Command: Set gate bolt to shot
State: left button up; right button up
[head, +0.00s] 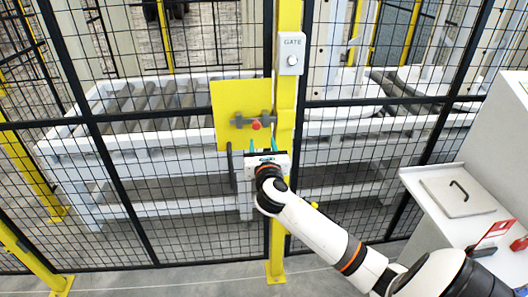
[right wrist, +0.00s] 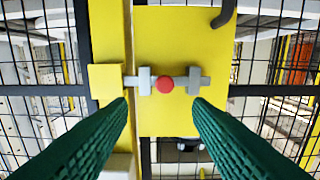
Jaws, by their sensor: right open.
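The gate bolt (head: 240,122) is a grey bar on a yellow plate (head: 228,98), with a red knob (head: 256,125). In the right wrist view, the bar (right wrist: 192,82) lies level through grey brackets, with the red knob (right wrist: 165,84) between them. Its left end meets the edge of a yellow block (right wrist: 106,82) on the post; I cannot tell whether it goes inside. My right gripper (head: 262,148) is open and empty just below the bolt. Its green fingers (right wrist: 160,104) stand apart on either side of the knob, not touching it. My left gripper is out of view.
A yellow post (head: 289,95) carries a box marked GATE (head: 292,53). Black mesh fence spans both sides, with a white roller conveyor (head: 150,120) behind. A dark handle (right wrist: 224,12) sits near the plate. A white cabinet (head: 455,205) stands at right.

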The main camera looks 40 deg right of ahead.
jog(key=shift+v, duration=1.2)
jog(key=shift+d, duration=0.1)
